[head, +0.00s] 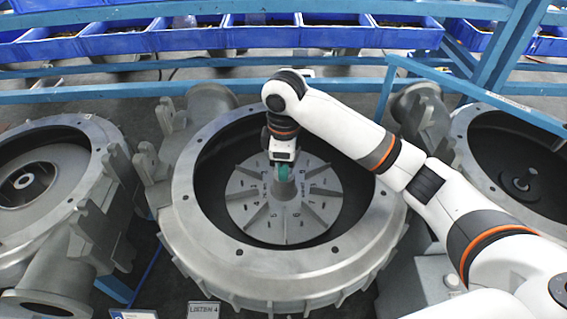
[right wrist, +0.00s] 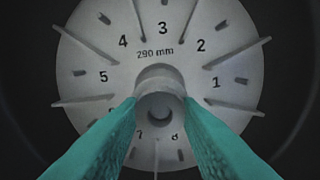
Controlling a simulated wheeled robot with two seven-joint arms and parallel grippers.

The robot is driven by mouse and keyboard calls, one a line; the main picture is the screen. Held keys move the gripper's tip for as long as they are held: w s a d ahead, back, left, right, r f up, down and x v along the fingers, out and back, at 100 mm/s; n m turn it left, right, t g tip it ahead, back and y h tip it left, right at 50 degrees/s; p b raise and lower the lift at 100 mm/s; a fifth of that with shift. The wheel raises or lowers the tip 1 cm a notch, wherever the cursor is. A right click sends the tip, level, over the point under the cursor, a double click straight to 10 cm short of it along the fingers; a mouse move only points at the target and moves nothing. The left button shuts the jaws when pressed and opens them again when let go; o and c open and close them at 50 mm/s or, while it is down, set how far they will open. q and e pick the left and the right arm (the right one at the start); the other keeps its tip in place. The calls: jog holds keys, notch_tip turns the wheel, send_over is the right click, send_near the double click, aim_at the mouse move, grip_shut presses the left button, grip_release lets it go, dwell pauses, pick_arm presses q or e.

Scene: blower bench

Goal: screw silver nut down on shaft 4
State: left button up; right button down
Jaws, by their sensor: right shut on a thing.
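The open round blower housing in the middle (head: 345,268) holds a grey impeller disc (head: 262,222) with raised vanes and printed numbers. The disc also fills the right wrist view (right wrist: 90,50), with "290 mm" printed above its hub. My right gripper (head: 283,174) reaches down over the disc's centre. Its teal fingers (right wrist: 160,102) are shut on the silver nut (right wrist: 160,80), a round silver piece at the hub with a dark round recess below it. The fingers hide the nut in the head view. I cannot tell how far down the shaft it sits. My left gripper is not in view.
Similar grey housings stand at the left (head: 100,130) and right (head: 470,140), close to the middle one. A blue rail (head: 180,88) and blue bins (head: 265,35) run behind. A small label ending in 4 (head: 203,309) is at the front.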

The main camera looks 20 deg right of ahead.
jog(key=m, duration=0.5)
jog(key=shift+m, duration=0.4)
jog(key=c, duration=1.3)
grip_release()
jog(key=shift+d, duration=0.1)
